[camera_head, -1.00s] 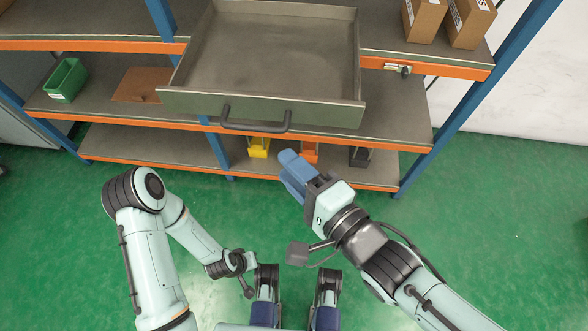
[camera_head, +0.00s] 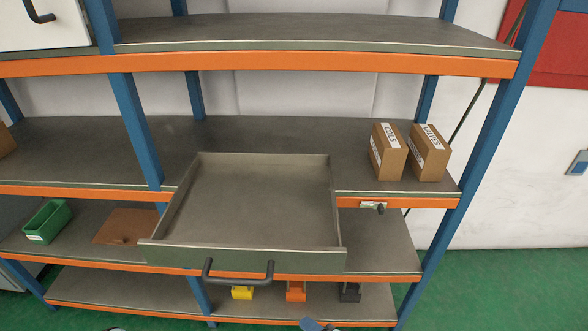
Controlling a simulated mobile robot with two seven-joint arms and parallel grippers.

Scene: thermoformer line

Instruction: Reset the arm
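Only a small blue tip of my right gripper (camera_head: 312,325) shows at the bottom edge of the head view, in front of the lower shelf. Whether its fingers are open or shut cannot be seen. My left gripper is out of the picture. An open, empty grey drawer (camera_head: 250,205) is pulled out from the rack. Its dark handle (camera_head: 238,275) faces me, above and to the left of my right gripper's tip.
Two brown boxes (camera_head: 388,152) (camera_head: 428,154) stand on the shelf right of the drawer. A green bin (camera_head: 47,221) and a brown sheet (camera_head: 125,227) are at left. Yellow (camera_head: 242,292), orange (camera_head: 296,291) and dark (camera_head: 349,292) items sit low. Green floor (camera_head: 500,285) is clear at right.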

